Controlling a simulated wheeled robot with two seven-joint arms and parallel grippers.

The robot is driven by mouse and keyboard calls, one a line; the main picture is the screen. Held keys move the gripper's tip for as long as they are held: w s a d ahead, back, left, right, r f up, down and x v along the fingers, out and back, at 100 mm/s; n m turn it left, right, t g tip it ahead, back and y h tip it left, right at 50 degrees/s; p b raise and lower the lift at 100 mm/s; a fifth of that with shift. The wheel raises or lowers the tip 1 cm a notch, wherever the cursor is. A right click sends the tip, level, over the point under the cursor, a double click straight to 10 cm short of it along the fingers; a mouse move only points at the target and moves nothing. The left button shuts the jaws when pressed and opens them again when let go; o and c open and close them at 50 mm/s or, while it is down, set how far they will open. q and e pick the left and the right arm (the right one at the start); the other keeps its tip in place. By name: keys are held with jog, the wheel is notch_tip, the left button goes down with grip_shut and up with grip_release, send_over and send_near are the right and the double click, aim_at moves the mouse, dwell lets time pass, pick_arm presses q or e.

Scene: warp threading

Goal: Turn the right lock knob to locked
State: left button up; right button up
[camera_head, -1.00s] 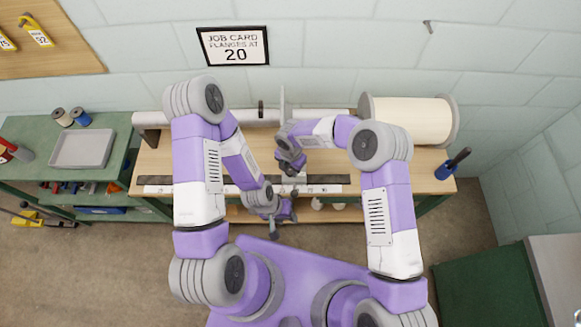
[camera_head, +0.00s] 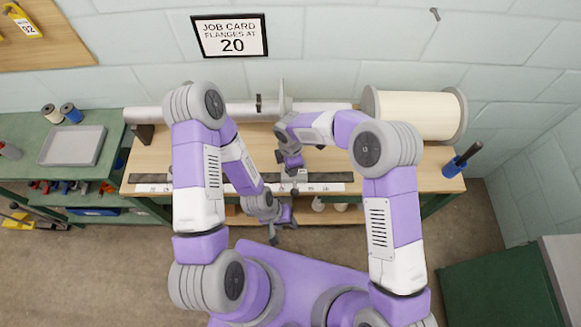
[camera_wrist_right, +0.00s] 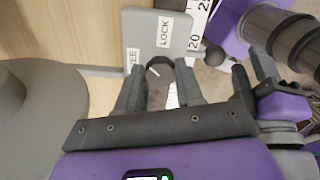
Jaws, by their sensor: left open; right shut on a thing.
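In the right wrist view, a grey plate (camera_wrist_right: 146,35) carries the labels LOCK and FREE. A dark lock knob (camera_wrist_right: 159,66) shows at its lower edge, partly hidden between the fingers of my right gripper (camera_wrist_right: 160,88), which is shut on it. I cannot tell exactly which label the knob points to. In the head view, my right gripper (camera_head: 291,172) is over the front of the bench and the knob is hidden. My left gripper (camera_head: 282,231) is open and empty in front of the bench edge; its dark fingers also show in the right wrist view (camera_wrist_right: 254,75).
A number scale (camera_head: 322,187) runs along the bench front. A grey flange disc (camera_head: 281,96) stands on the beam (camera_head: 237,108) behind my arms. A job card (camera_head: 230,36) reads flanges at 20.

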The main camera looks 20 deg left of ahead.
jog(key=m+b, duration=0.2)
jog(key=m, duration=0.3)
jog(key=shift+m+b, duration=0.3)
jog(key=shift+b, duration=0.1)
jog(key=shift+s+m+b, duration=0.1)
jog(key=shift+m+b, duration=0.65)
jog(key=shift+m, duration=1.45)
jog(key=o, duration=1)
jog(key=shift+o, duration=0.2)
notch_tip(320, 180, up, 8)
jog(key=shift+f+p, duration=0.15)
jog(key=shift+p, duration=0.35)
